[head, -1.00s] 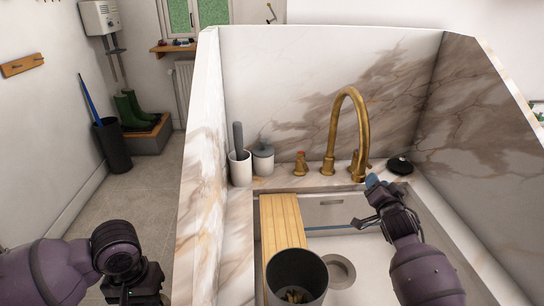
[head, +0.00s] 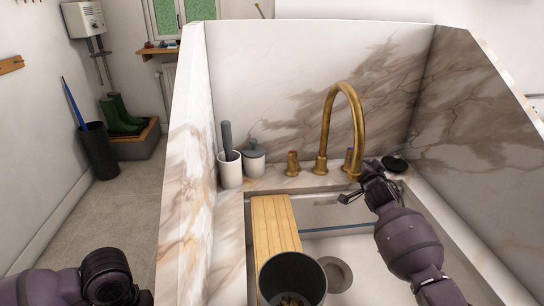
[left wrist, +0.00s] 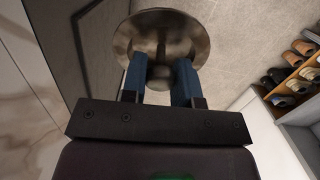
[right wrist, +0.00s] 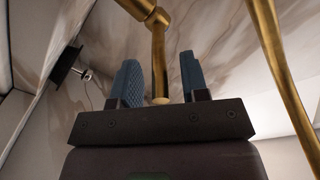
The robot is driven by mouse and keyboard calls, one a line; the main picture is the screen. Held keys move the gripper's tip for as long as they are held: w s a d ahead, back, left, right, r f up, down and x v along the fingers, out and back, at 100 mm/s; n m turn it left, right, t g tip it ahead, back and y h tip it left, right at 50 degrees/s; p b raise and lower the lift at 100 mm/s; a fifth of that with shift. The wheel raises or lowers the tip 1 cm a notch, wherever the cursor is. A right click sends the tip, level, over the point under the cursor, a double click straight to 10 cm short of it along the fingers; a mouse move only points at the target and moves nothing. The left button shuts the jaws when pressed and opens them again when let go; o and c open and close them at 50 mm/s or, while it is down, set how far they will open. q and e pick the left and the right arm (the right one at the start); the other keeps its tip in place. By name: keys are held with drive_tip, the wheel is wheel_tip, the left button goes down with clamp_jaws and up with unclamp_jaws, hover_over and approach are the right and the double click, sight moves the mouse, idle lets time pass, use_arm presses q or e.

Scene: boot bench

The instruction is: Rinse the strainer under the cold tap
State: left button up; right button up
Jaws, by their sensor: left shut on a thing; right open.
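The brass tap (head: 343,120) arches over the back of the sink. Its right handle (head: 348,160) is partly hidden beside the spout; its left handle (head: 292,162) has a reddish top. My right gripper (head: 360,188) is at the right handle. In the right wrist view its open fingers (right wrist: 159,75) stand either side of a brass lever (right wrist: 159,60), with gaps showing. My left gripper (left wrist: 158,82) is shut on the stem of a round metal piece, seemingly the strainer (left wrist: 140,38). In the head view its fingers and the strainer are out of frame.
A black disc (head: 395,164) lies at back right. Marble walls enclose the sink.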

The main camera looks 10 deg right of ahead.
drive_tip(key=shift+c, duration=0.4)
clamp_jaws()
